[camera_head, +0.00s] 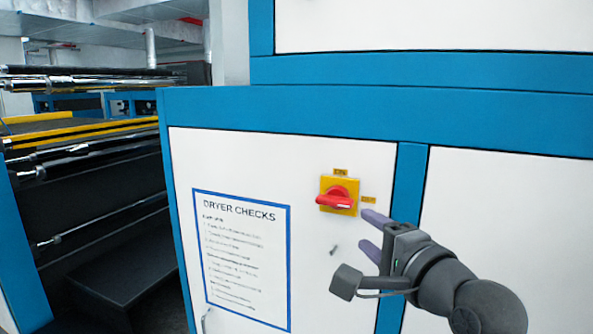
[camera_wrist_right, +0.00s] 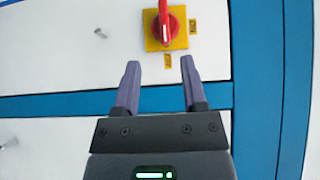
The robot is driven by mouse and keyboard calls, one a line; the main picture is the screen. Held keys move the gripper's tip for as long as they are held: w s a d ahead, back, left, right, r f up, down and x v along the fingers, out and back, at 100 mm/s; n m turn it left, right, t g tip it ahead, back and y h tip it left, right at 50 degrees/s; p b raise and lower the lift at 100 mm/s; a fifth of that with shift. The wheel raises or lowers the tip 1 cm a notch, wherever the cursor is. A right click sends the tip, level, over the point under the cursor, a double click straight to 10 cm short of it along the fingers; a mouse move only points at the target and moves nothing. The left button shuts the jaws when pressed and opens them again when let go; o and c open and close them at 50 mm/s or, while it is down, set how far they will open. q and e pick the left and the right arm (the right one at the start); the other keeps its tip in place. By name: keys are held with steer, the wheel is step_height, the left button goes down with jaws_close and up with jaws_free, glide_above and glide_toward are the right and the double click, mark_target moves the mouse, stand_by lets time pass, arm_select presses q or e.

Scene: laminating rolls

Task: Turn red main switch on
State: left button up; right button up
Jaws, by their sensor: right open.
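The red main switch (camera_head: 335,199) is a red rotary handle on a yellow square plate, mounted on the white cabinet panel. In the head view its handle lies roughly horizontal. The red switch (camera_wrist_right: 167,24) also shows at the top of the right wrist view, ahead of the fingertips and slightly right of centre. My right gripper (camera_head: 367,231) is open with purple fingers, just right of and below the switch. In the right wrist view the gripper (camera_wrist_right: 159,64) has nothing between its fingers and is apart from the switch. My left gripper is not in view.
Small yellow labels sit above (camera_head: 341,172) and right of the switch (camera_head: 369,200). A small metal latch (camera_head: 334,248) sticks out below it. A "DRYER CHECKS" sheet (camera_head: 243,255) is on the panel at left. Blue frame bars (camera_head: 408,185) edge the panel. Rollers (camera_head: 95,150) stand far left.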

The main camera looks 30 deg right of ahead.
mark_target(339, 205)
steer(key=w, duration=0.6)
steer(key=w+d, duration=0.1)
steer(key=w, duration=0.2)
steer(key=shift+w+r, duration=0.15)
steer(key=shift+r, duration=0.05)
jaws_close()
